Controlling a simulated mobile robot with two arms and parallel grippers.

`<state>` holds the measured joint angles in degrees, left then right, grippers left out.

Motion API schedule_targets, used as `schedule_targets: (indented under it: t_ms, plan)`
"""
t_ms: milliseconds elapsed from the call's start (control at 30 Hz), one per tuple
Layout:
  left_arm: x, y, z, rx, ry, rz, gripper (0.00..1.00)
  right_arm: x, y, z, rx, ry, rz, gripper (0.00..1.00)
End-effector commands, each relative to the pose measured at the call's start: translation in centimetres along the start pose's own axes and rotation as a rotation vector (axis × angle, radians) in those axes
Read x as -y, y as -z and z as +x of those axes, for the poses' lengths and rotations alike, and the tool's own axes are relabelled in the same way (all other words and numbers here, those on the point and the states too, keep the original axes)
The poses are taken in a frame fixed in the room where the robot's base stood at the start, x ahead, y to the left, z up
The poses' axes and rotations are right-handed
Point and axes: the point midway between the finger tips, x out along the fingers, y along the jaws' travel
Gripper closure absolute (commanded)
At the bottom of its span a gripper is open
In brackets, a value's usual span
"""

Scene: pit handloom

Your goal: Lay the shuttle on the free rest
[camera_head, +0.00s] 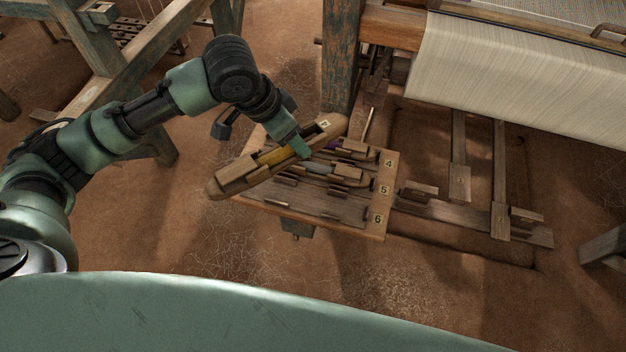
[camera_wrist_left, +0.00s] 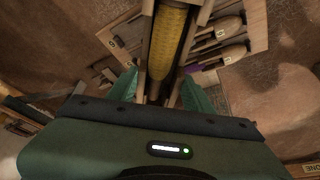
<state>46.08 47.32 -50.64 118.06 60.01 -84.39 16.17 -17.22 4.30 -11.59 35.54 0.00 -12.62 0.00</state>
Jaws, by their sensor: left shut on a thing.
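The wooden shuttle (camera_head: 272,158), with a yellow bobbin inside, is held slantwise over the numbered board. My left gripper (camera_head: 303,147) is shut on it near its middle. In the wrist view the shuttle (camera_wrist_left: 170,40) runs up between the green fingers (camera_wrist_left: 160,92). The board (camera_head: 374,234) carries rows labelled 4, 5 and 6. A shuttle with purple (camera_head: 350,148) lies in row 4, and one with a grey bobbin (camera_head: 322,168) in row 5. Row 6 (camera_head: 310,203) shows bare holders. The held shuttle hides the board's back left. My right gripper is out of view.
A weathered loom post (camera_head: 342,55) stands just behind the board. The cloth beam (camera_head: 500,75) with pale warp is at the right, above treadles (camera_head: 459,170) in a pit. A timber frame (camera_head: 125,75) stands at the left. The floor before the board is clear.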

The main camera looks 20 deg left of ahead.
Motion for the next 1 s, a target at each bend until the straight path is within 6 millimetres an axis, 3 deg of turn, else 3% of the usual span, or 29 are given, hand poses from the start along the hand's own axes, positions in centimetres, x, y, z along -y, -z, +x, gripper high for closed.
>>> schedule_targets:
  t_ms: [33, 200, 500, 633, 1000]
  plan:
    - [-0.1, -0.3, 2.1, 0.0, -0.035, 0.069, 1.0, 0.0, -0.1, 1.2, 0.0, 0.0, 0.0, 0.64]
    - [-0.3, -0.7, 7.2, 0.0, -0.145, 0.332, 1.0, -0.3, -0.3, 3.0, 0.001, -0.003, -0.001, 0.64]
    - [-0.9, -1.8, 14.7, 0.0, -0.301, 0.713, 1.0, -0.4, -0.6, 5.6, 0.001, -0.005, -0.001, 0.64]
    - [-1.0, -2.1, 16.2, 0.001, -0.332, 0.797, 1.0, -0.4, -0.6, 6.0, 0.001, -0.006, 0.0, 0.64]
    - [-1.0, -2.7, 17.7, 0.001, -0.345, 0.833, 1.0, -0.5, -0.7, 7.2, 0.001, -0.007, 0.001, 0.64]
